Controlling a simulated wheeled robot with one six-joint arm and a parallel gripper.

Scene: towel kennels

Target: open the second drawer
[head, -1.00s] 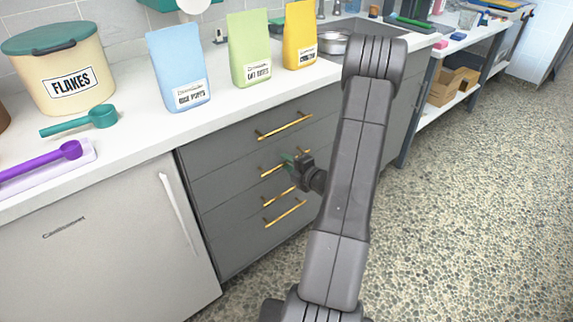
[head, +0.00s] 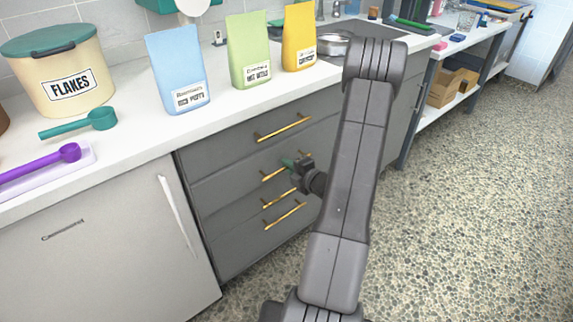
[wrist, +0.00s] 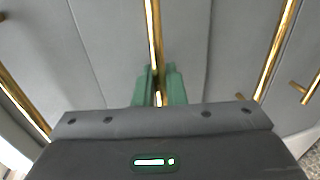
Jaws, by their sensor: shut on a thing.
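The grey drawer unit (head: 225,195) has several stacked drawers with gold bar handles. The top drawer's handle (head: 283,128) is clear of my gripper. My gripper (head: 291,164) is at the second drawer's handle (head: 273,174), and its arm hides that handle's right end. In the wrist view, the green fingers (wrist: 160,85) are shut around the gold handle (wrist: 153,35), one on each side. The second drawer's front (wrist: 180,40) lies behind the handle. Any gap at its edge is too small to tell.
The lower handles (head: 280,198) are just below my gripper. A white appliance (head: 110,240) with a vertical handle stands to the left. The countertop above holds bags, scoops and a flakes tub (head: 65,75). The pebbled floor (head: 460,200) to the right is clear.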

